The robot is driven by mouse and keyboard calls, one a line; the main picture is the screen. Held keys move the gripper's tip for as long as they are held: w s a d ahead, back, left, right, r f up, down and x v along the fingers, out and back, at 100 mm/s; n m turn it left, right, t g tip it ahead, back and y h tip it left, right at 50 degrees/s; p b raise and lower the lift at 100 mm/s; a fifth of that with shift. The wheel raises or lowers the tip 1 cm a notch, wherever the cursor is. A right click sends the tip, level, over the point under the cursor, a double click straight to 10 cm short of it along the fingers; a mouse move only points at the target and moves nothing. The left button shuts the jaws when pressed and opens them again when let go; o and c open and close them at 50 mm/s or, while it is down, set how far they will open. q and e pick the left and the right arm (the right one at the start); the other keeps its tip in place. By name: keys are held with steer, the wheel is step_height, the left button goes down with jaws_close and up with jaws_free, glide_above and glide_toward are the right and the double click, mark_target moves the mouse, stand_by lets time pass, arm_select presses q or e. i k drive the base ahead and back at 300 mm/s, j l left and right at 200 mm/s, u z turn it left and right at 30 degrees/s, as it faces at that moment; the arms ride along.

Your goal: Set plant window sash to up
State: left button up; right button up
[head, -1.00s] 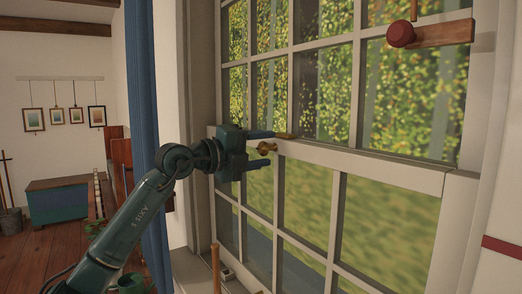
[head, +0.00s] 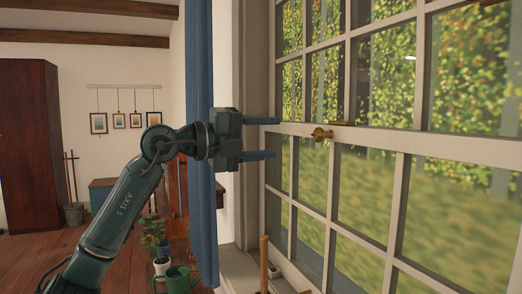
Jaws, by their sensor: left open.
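The window sash is a pale-framed, multi-pane lower sash, and its top rail (head: 440,147) runs across mid-height of the window. A brass catch (head: 321,134) sits on this rail. The sash appears down, with its panes filling the lower opening. My left gripper (head: 268,138) is open and empty, its two dark blue fingers pointing right toward the rail. It is left of the brass catch with a visible gap in the picture; its depth from the window is hard to judge. My right gripper is not in view.
A blue curtain (head: 200,75) hangs just behind my left wrist. A wooden upright stick (head: 263,262) stands by the sill. Potted plants (head: 155,235) and a green watering can (head: 177,280) are below left. A dark wardrobe (head: 30,130) stands far left.

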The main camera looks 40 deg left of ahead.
mark_target(501, 152)
steer(key=k+j, duration=0.3)
steer(key=k, duration=0.15)
steer(key=k+j, duration=0.25)
steer(key=k, duration=0.2)
